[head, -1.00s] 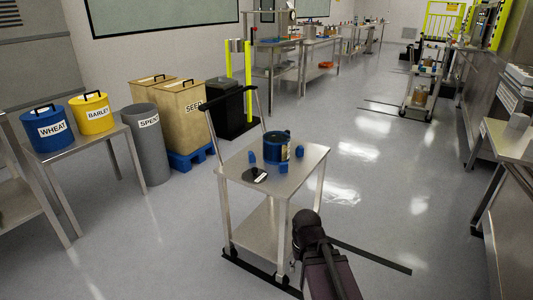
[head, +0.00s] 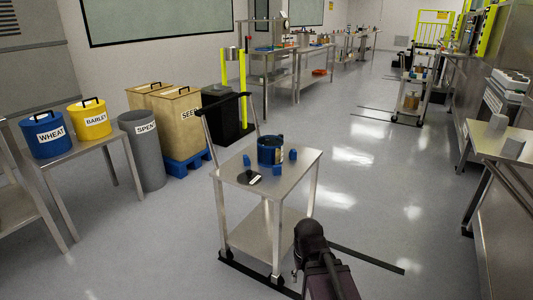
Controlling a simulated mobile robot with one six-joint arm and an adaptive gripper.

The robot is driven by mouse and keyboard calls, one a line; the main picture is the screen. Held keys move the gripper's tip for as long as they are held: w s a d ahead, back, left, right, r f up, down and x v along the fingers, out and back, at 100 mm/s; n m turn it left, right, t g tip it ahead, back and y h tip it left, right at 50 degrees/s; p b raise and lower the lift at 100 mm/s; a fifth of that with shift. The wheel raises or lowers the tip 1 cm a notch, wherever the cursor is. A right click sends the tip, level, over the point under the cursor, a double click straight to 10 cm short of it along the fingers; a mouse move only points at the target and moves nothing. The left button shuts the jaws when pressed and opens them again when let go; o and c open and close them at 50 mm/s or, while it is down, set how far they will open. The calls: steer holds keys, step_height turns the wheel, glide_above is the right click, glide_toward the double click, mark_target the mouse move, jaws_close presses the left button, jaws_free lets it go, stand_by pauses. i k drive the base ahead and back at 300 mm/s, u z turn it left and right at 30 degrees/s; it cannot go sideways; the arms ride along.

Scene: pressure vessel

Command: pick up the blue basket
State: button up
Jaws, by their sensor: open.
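A dark blue round container (head: 270,150), the only basket-like thing I can make out, stands upright on the top shelf of a steel cart (head: 305,168) in mid-view. Small blue blocks stand around it: one to its left (head: 246,160), one in front (head: 276,168) and one to its right (head: 292,154). A dark flat round item with a pale piece on it (head: 249,177) lies near the cart's left front edge. My dark arm rises from the bottom edge, in front of the cart's right front side. I cannot make out my gripper's fingers; nothing of mine touches the container.
The cart has a black push handle (head: 222,98) on its left. Blue WHEAT (head: 43,142) and yellow BARLEY (head: 90,124) buckets stand on a left table, beside a grey SPENT bin (head: 144,160). A steel bench (head: 515,145) lines the right.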

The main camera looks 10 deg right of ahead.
mark_target(270, 148)
steer(key=z, duration=0.1)
steer(key=i, duration=0.95)
steer(key=u, duration=0.05)
